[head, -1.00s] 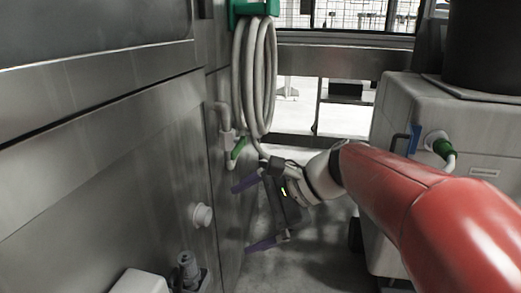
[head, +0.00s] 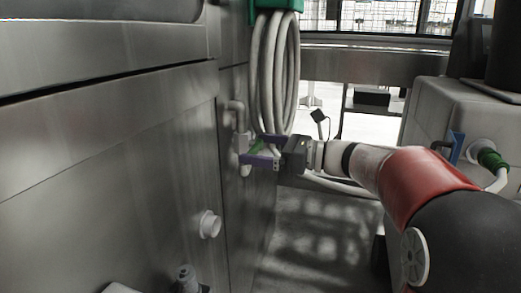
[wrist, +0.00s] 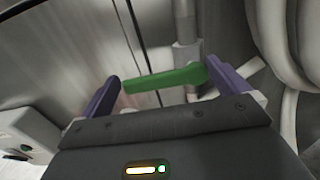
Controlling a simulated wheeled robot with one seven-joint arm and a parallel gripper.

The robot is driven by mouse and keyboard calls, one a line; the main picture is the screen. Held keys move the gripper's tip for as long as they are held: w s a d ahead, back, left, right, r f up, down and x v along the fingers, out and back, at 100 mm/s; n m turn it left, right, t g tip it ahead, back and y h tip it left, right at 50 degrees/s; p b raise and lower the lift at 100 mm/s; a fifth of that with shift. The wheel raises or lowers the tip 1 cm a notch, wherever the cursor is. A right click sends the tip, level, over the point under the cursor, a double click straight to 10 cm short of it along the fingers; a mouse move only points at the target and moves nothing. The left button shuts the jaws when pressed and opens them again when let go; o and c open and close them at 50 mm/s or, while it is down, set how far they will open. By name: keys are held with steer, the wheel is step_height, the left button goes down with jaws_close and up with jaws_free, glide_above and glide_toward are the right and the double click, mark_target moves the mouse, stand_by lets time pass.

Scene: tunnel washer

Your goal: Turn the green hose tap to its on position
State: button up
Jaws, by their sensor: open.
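The green hose tap (wrist: 165,79) is a green lever on a pale pipe fitting on the steel wall. In the wrist view the lever lies nearly crosswise between the two purple fingers of my gripper (wrist: 168,92). The right finger is close to the lever's pivot end and the left finger is near its free tip; I cannot tell whether either touches. In the head view the tap (head: 255,146) is partly hidden by my gripper (head: 258,153), which is open at the tap's height.
A pale coiled hose (head: 273,80) hangs from a green holder (head: 277,5) just above and beside the tap. A round white knob (head: 210,224) sticks out of the steel wall lower down. A grey cabinet (head: 425,115) stands at the right.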

steer(key=shift+a, duration=0.25)
steer(key=c, duration=1.1)
steer(key=shift+o, duration=0.2)
